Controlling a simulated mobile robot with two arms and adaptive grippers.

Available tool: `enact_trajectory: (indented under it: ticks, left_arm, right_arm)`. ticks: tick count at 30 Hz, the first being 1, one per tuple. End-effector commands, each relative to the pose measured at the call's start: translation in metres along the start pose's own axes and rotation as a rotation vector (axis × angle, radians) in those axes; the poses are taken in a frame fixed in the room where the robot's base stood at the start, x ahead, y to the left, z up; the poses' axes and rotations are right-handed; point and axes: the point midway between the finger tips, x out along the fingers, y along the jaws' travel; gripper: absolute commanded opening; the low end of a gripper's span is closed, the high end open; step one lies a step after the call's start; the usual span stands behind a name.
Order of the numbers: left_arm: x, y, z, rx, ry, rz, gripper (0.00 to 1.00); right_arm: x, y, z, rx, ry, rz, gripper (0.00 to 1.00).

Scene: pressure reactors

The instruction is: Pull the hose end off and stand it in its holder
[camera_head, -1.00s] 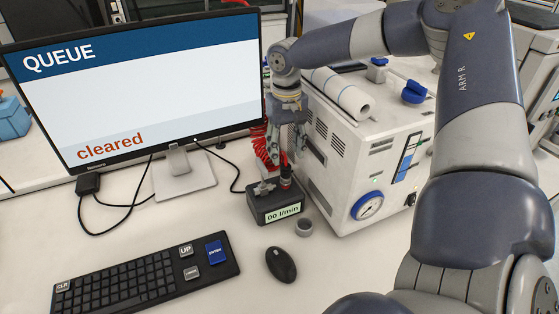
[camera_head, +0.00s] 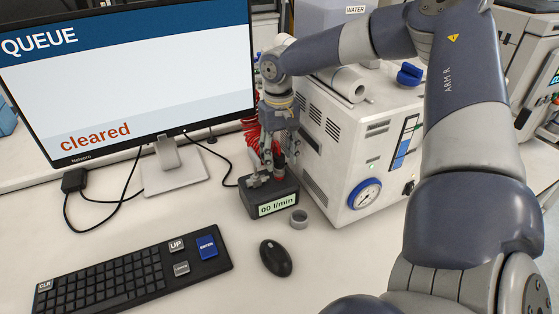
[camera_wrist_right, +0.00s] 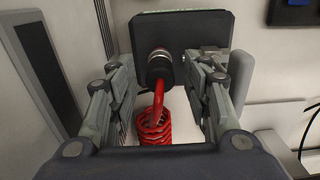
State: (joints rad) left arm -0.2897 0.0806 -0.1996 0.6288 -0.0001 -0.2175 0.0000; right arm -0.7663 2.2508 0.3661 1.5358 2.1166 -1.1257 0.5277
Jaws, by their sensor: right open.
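The hose end (camera_wrist_right: 160,66) is a dark, round connector seated on the dark meter box (camera_wrist_right: 215,30), with the red coiled hose (camera_wrist_right: 154,125) running from it. In the head view the meter box (camera_head: 277,209) reads "00 l/min" and the hose end (camera_head: 280,164) stands on its top. My right gripper (camera_head: 278,158) is down at the hose end. In the right wrist view its open fingers (camera_wrist_right: 160,72) are on both sides of the hose end, with gaps visible. A small grey ring-shaped cup (camera_head: 299,218), apparently the holder, stands empty right of the box. My left gripper is out of view.
A monitor (camera_head: 130,80) reading "cleared" is at left. A keyboard (camera_head: 135,262) and mouse (camera_head: 276,258) lie in front. The bench between cup and mouse is clear.

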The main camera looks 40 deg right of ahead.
Motion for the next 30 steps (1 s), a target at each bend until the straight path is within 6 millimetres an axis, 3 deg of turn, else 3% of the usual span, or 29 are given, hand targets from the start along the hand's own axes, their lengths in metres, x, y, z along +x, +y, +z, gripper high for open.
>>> enact_trajectory:
  ticks: [1, 7, 30]
  left_arm:
    - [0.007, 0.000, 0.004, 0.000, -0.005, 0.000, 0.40]
    - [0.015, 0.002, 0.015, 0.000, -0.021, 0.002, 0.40]
    - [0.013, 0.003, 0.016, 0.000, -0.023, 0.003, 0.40]
  right_arm:
    - [0.011, 0.000, 0.000, 0.000, -0.001, -0.001, 0.45]
    - [0.027, 0.000, 0.000, 0.001, -0.001, 0.000, 0.45]
    - [0.027, 0.000, 0.000, 0.000, 0.001, -0.001, 0.45]
